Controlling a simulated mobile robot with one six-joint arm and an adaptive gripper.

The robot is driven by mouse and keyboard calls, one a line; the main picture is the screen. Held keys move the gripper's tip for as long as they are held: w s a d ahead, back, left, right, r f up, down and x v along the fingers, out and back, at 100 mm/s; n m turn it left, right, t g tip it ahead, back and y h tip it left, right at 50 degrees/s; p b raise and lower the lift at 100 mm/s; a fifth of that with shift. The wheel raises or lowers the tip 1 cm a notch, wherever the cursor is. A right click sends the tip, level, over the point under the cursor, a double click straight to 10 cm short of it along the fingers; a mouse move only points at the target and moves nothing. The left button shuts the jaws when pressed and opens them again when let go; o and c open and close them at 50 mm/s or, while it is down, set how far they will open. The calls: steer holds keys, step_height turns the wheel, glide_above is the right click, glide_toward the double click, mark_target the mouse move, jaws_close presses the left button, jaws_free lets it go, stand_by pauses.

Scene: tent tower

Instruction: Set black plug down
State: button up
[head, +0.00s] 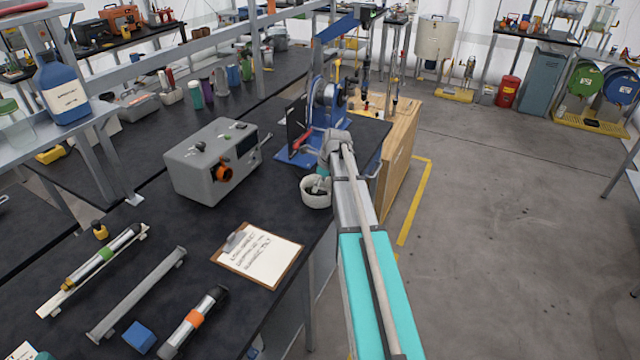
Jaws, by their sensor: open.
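My arm reaches forward from the lower right, and its grey wrist ends over the right edge of the black bench (225,225). My gripper (323,172) points down just above a small white bowl (316,203), open. Its fingertips are small and partly hidden, and I see nothing held between them. Something dark with a bit of green shows inside the bowl. I cannot make out for certain which dark item is the black plug; it may be hidden by my gripper or lie in the bowl.
A grey box with an orange knob (195,165) stands left of the bowl. A clipboard (258,252) lies in front. Several tubes, one with an orange band (194,321), and a blue block (139,337) lie nearer. A blue-based machine (297,152) stands behind the bowl.

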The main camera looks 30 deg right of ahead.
mark_target(320, 191)
steer(key=shift+r+p, duration=2.35)
steer(key=shift+r, duration=0.4)
steer(key=shift+a, duration=0.1)
steer(key=s+a+n+g+h, duration=0.2)
steer(key=s+a+n, duration=2)
steer(key=n, duration=0.6)
steer(key=a+f, duration=0.1)
steer(key=a, duration=0.1)
steer(key=shift+s+a+n+g, duration=0.2)
steer(key=shift+a+n+g, duration=0.15)
steer(key=shift+n+g, duration=0.05)
